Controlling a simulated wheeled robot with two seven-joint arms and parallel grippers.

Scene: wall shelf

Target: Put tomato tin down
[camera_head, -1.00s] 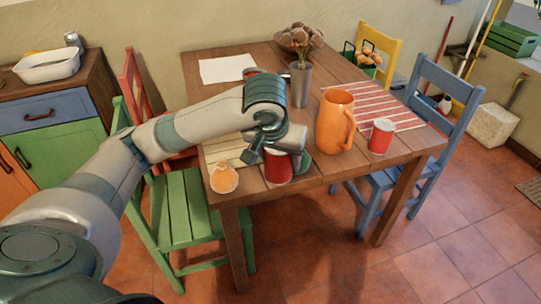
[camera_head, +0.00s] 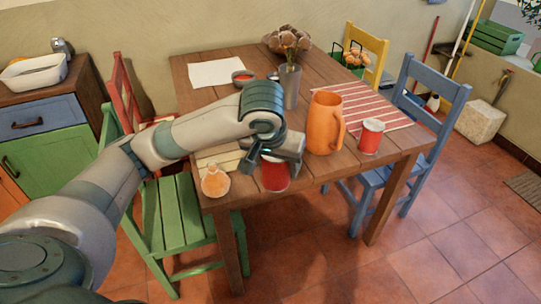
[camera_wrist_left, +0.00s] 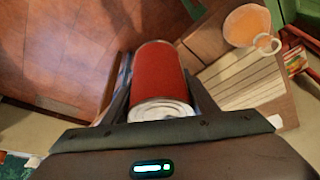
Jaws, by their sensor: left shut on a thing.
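My left gripper (camera_head: 272,150) is shut on a red tin (camera_head: 275,177) near the table's front edge. The tin is upright in the head view, its top partly hidden by the gripper. In the left wrist view the red tin (camera_wrist_left: 158,72) lies between the two fingers of my gripper (camera_wrist_left: 158,85), its pale metal end towards the camera. I cannot tell whether its base touches the wooden table (camera_head: 310,178). A second red tin (camera_head: 371,137) stands on the table to the right, apart from the gripper. My right gripper is not in view.
A small orange jug (camera_head: 215,183) and a slatted pale mat (camera_head: 222,158) are left of the held tin. An orange pitcher (camera_head: 325,124) stands to its right. A metal vase (camera_head: 289,88), white paper (camera_head: 223,73) and striped cloth (camera_head: 362,106) lie further back.

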